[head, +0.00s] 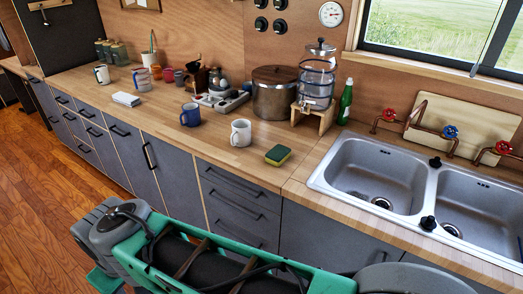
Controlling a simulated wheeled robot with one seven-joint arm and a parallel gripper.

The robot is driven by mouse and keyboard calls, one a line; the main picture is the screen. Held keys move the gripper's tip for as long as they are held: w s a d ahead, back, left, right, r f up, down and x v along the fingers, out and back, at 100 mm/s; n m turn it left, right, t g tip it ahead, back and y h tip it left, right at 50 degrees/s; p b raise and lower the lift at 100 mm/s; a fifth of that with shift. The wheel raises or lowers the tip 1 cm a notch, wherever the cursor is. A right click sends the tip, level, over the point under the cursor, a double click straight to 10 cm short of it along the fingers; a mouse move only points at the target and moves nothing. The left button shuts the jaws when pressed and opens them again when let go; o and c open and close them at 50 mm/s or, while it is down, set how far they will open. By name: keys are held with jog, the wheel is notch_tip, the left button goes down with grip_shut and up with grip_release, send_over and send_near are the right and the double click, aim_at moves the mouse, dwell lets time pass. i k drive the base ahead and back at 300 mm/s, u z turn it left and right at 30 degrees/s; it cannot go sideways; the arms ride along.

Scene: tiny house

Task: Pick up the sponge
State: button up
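A sponge (278,154), yellow with a dark green top, lies flat on the wooden countertop (240,170). It is near the counter's front edge, left of the sink and right of a white mug. Nothing covers it. My own arm, green and grey, crosses the bottom of the head view, in front of the drawers and well short of the sponge. I cannot make out my gripper's fingers in this view.
A white mug (241,132) stands close left of the sponge, with a blue mug (190,115) farther left. A large lidded pot (275,97), a glass dispenser (317,84) and a green bottle (346,102) stand behind. The double sink (431,185) is at right. Grey drawers (240,205) front the counter.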

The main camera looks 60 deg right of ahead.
aim_at(279, 154)
jog(key=z, duration=0.35)
jog(key=i, duration=0.8)
jog(key=z, duration=1.15)
jog(key=i, duration=0.5)
jog(key=z, duration=0.45)
